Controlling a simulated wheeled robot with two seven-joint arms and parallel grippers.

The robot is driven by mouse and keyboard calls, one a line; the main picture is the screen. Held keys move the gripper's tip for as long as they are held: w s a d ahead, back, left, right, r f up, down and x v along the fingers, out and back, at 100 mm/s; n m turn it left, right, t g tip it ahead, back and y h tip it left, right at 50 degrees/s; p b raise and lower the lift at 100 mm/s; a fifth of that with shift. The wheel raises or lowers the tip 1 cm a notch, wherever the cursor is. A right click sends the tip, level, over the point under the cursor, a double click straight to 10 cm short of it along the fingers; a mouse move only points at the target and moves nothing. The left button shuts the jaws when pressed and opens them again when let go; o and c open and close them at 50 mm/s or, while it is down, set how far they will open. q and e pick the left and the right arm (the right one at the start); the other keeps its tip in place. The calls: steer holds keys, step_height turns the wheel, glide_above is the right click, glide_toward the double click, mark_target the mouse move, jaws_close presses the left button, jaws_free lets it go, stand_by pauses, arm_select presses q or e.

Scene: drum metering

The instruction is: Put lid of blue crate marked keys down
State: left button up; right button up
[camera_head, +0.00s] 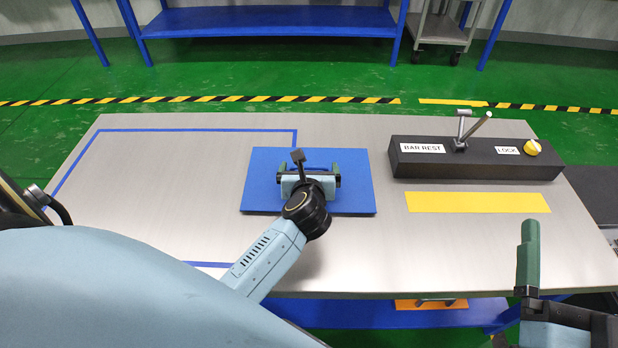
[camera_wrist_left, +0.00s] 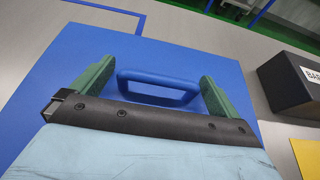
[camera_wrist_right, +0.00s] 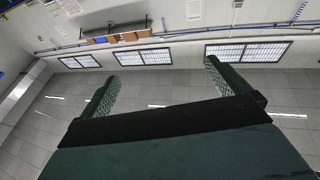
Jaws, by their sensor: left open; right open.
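The blue lid (camera_head: 262,165) is a flat square panel lying on the metal table, over the right end of the blue tape outline. Its blue loop handle (camera_wrist_left: 158,78) shows in the left wrist view. My left gripper (camera_head: 309,168) is over the middle of the lid, its fingers open on either side of the handle. In the left wrist view, gaps show between the handle and both fingers. My right gripper (camera_wrist_right: 162,76) is open and empty, raised at the table's front right. No crate body or keys marking can be made out.
A black block (camera_head: 470,160) labelled BAR REST and LOCK, with a metal lever and yellow knob (camera_head: 532,147), stands at the back right. A yellow strip (camera_head: 478,202) lies before it. The taped area (camera_head: 165,190) at left is clear. An orange item (camera_head: 430,303) shows below the table's front edge.

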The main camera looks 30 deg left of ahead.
arm_select(q)
steer(key=shift+c, duration=0.4)
steer(key=c, duration=1)
steer(key=shift+r, duration=0.15)
